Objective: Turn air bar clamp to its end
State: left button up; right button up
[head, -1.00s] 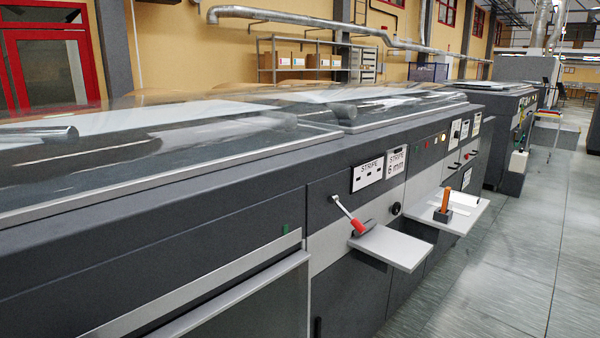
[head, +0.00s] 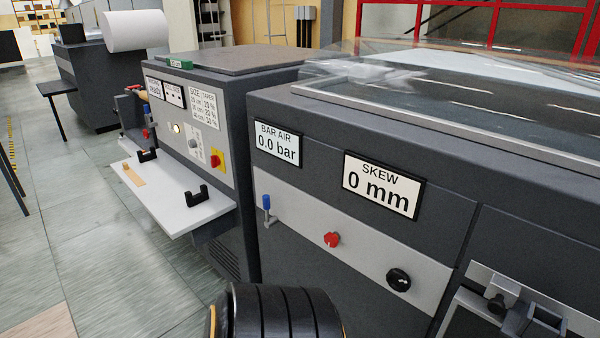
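On the light grey strip of the dark machine front are several controls. A blue-tipped lever (head: 267,208) stands upright at the left, a red knob (head: 332,240) is in the middle, and a round black knob (head: 399,280) is to the right. None is labelled as the air bar clamp, so I cannot tell which it is. The BAR AIR display (head: 277,142) above reads 0.0 bar. The SKEW display (head: 382,184) reads 0 mm. Neither gripper shows; only a black ribbed part of mine is at the bottom edge.
A white shelf (head: 188,216) with black holders juts out from the neighbouring unit at left. A dark bracket (head: 533,318) projects from the machine at lower right. A large white roll (head: 135,31) is far back. The floor at left is mostly clear.

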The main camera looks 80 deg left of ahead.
aim_at(331, 239)
jog(key=u, duration=2.3)
